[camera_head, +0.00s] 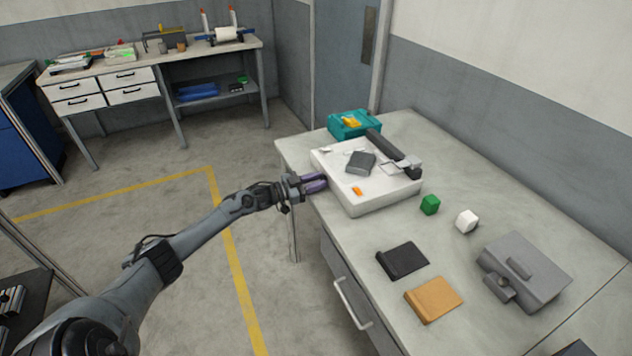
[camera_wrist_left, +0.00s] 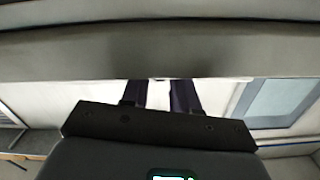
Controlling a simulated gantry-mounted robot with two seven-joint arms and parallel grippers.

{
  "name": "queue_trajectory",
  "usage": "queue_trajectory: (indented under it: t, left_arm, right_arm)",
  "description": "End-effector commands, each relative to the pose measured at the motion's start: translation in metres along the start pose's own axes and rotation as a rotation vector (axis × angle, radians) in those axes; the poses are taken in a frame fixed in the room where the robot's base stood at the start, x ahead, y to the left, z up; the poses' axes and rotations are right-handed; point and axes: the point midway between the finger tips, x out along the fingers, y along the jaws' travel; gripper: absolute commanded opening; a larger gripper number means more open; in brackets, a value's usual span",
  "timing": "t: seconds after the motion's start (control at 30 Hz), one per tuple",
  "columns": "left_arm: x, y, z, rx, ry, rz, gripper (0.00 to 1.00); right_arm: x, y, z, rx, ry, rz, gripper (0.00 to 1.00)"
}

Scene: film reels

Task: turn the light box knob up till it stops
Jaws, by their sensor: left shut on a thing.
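The light box (camera_head: 365,203) is a white slab on the grey workbench, with several small things on its top. My left gripper (camera_head: 325,182), with purple fingers, reaches its left side from the left. In the left wrist view the two dark fingers of my left gripper (camera_wrist_left: 160,82) point at the pale side wall of the light box (camera_wrist_left: 150,45). They stand a little apart and are shut on the knob, which is mostly hidden between them. How far the knob is turned cannot be seen. My right gripper is not in view.
On the light box lie a dark grey block (camera_head: 360,162) and an orange piece (camera_head: 357,191). A teal bin (camera_head: 352,126) stands behind it.

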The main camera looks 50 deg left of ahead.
Motion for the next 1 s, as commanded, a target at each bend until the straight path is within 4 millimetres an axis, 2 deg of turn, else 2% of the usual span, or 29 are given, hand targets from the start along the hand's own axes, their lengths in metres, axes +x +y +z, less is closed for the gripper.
queue_trajectory:
  t: [0.2,0.63,0.67,0.8,0.83,1.0]
  left_arm:
    - [-0.0001,-0.0001,-0.0002,0.059,0.001,0.000,0.00]
    - [0.0000,0.0000,-0.0002,0.070,0.001,0.000,0.00]
    - [0.0000,0.0000,-0.0002,0.070,0.001,0.000,0.31]
    - [0.0000,0.0000,-0.0002,0.069,0.000,0.000,0.52]
    - [0.0000,0.0000,-0.0002,0.069,0.000,0.000,0.55]
    - [0.0001,0.0000,-0.0002,0.069,0.000,0.000,0.55]
  right_arm:
    - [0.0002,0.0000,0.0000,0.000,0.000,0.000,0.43]
    - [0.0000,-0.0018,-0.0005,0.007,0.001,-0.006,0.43]
    - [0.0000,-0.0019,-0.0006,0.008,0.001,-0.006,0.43]
    - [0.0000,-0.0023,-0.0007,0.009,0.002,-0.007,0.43]
    - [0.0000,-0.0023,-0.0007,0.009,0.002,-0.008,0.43]
    - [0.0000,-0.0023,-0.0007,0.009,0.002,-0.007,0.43]
